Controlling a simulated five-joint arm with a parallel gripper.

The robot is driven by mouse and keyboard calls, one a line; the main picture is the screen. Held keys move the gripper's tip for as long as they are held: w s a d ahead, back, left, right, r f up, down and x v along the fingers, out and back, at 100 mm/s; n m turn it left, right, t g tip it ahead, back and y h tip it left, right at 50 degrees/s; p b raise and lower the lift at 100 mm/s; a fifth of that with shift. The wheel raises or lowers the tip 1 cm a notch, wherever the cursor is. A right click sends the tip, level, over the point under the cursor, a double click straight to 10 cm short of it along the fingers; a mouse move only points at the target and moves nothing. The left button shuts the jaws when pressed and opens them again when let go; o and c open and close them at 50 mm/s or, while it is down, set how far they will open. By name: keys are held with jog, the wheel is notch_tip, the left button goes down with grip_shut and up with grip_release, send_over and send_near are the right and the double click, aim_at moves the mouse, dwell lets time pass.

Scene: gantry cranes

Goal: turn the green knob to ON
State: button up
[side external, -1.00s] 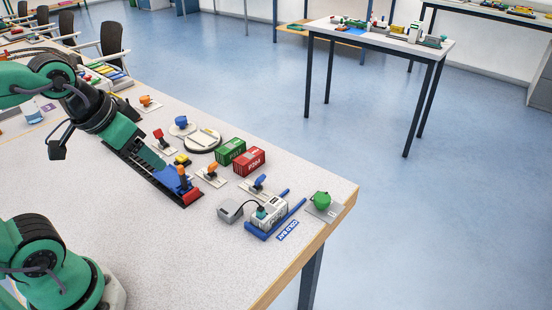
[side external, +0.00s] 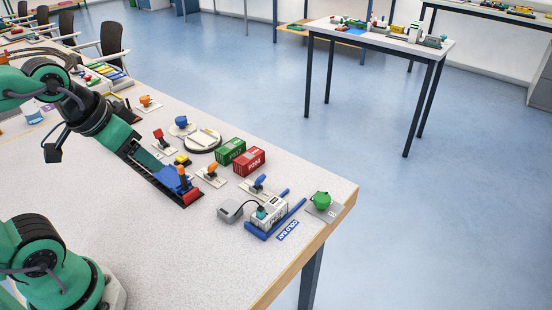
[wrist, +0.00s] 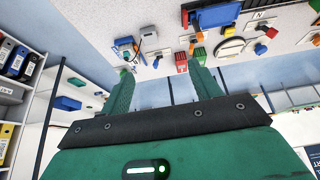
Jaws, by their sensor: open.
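The green knob (side external: 321,199) sits on a grey plate (side external: 324,211) near the table's right corner in the side view. The labels on the plate are too small to read. My gripper (side external: 160,163) is left of it, well away, above the blue and red piece. In the wrist view, my gripper (wrist: 162,72) has its two teal fingers apart with nothing between them. A small green thing near the left fingertip there may be the knob, but I cannot tell for sure.
Between my gripper and the knob stand orange and blue knobs, a green container (side external: 231,151), a red container (side external: 249,162) and a blue cradle (side external: 257,234) with a white block. Bare table lies in front, left of the grey box (side external: 230,211).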

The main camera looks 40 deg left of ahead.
jog(key=shift+w, duration=0.1)
jog(key=shift+c, duration=0.2)
jog(key=w+d+r+g, duration=0.1)
jog(key=w+d, duration=0.2)
jog(key=w, duration=0.3)
jog(key=w+d+n+g, duration=0.1)
jog(key=w+d, duration=0.1)
jog(key=w, duration=0.4)
jog(key=w+d+r+g, duration=0.1)
jog(key=w+d, duration=0.2)
jog(key=w, duration=0.3)
jog(key=w+d+f+g, duration=0.1)
jog(key=w+d+f, duration=0.3)
jog(key=f, duration=0.1)
jog(key=w+d+f+n, duration=0.1)
jog(key=w+d+f, duration=0.3)
jog(key=w+f, duration=0.1)
jog(key=w+d+f+n+g, duration=0.1)
jog(key=w+d+f, duration=0.3)
jog(key=w+f, duration=0.1)
jog(key=shift+d+f+g, duration=0.1)
jog(key=shift+d+g, duration=0.15)
jog(key=shift+g, duration=0.05)
jog(key=shift+w+d+f, duration=0.15)
jog(key=shift+d+f, duration=0.15)
jog(key=shift+f, duration=0.15)
jog(key=shift+f, duration=0.1)
